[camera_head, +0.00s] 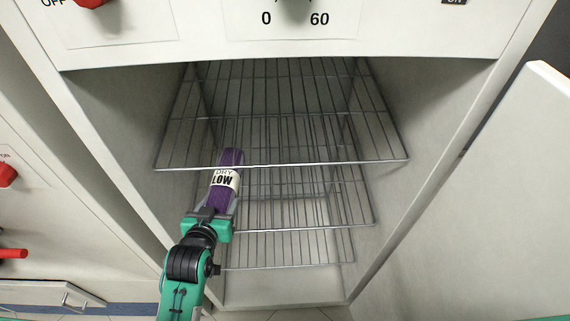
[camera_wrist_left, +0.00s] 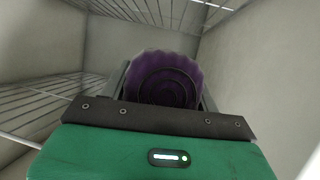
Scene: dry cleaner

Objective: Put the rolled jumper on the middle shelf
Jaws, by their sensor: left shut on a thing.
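The rolled jumper (camera_head: 229,161) is purple with a cream band lettered "DRY LOW". My left gripper (camera_head: 213,212) is shut on its near end and holds it pointing into the open cabinet. In the left wrist view the spiral end of the rolled jumper (camera_wrist_left: 166,80) shows between the fingers. The cabinet has three wire shelves: the top shelf (camera_head: 290,140), the middle shelf (camera_head: 310,205) and the bottom shelf (camera_head: 300,252). In the head view the roll overlaps the left part of the top shelf's front edge and the middle shelf. I cannot tell its exact height. My right gripper is not in view.
The cabinet's left wall (camera_head: 120,115) is close to my left arm. The open door (camera_head: 525,190) stands at the right. The shelves look empty, with free room right of the roll. A control panel with a knob (camera_head: 297,8) is above the opening.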

